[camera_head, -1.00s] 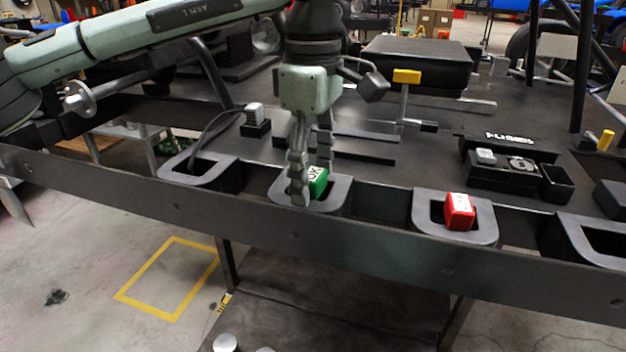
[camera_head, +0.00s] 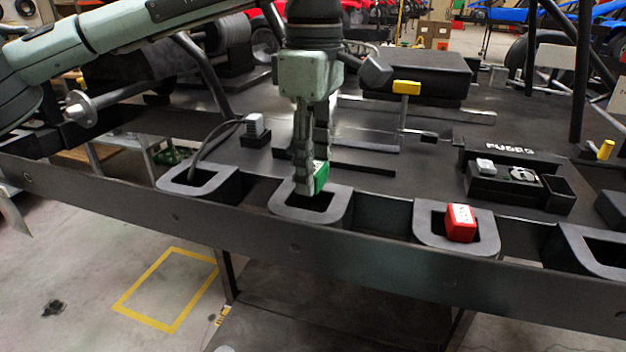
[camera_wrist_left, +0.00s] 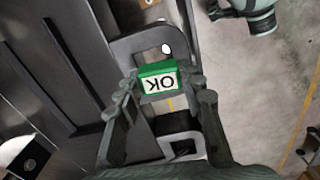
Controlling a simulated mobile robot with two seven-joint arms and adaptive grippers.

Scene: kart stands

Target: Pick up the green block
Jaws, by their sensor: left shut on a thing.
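My left gripper (camera_head: 311,184) comes down from above and is shut on the green block (camera_head: 321,177). The block sits between the fingertips, just above the U-shaped grey holder (camera_head: 335,209) on the rail. In the head view the near finger hides part of the block.
A red block (camera_head: 461,223) stands in the holder (camera_head: 487,236) to the right. A grey plug (camera_head: 255,128) with a cable stands at the left. A yellow-topped lever (camera_head: 406,88) and a black tray unit (camera_head: 520,185) are behind. Bare floor lies in front.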

